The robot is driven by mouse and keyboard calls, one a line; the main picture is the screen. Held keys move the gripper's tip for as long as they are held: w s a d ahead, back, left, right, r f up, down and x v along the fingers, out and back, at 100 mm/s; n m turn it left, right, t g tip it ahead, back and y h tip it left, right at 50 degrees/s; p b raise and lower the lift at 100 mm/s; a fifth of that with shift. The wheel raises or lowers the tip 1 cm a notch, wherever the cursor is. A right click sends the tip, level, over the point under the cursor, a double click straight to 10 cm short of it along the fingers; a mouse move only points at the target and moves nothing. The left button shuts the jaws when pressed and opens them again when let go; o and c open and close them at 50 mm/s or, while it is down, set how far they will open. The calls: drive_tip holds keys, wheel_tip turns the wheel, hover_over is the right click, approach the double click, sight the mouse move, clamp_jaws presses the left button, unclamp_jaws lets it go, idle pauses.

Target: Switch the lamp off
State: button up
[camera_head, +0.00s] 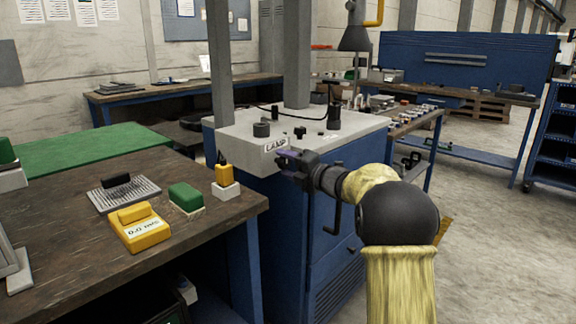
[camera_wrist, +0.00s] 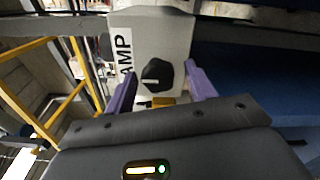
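A sign reading LAMP (camera_head: 276,144) is on the front edge of the grey-topped blue cabinet (camera_head: 350,130). In the wrist view, the LAMP label (camera_wrist: 124,50) sits on a light grey panel (camera_wrist: 170,30), partly cut off by the left finger. Next to it is a black rotary knob (camera_wrist: 157,75) with a white pointer mark. My gripper (camera_wrist: 161,74) is open, its two purple fingers on either side of the knob. I cannot tell whether they touch it. In the head view my gripper (camera_head: 288,160) is just below the sign and hides the knob.
Black knobs and a post stand on the cabinet top. Open floor (camera_head: 490,230) lies to the right.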

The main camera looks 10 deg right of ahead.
drive_tip(key=shift+d, duration=0.1)
drive_tip(key=shift+s+d+r, duration=0.1)
drive_tip(key=shift+s+d, duration=0.15)
drive_tip(key=shift+s, duration=0.05)
drive_tip(key=p+v, duration=0.1)
drive_tip(key=v, duration=1.5)
drive_tip(key=shift+s+p, duration=0.3)
drive_tip(key=shift+d, duration=0.1)
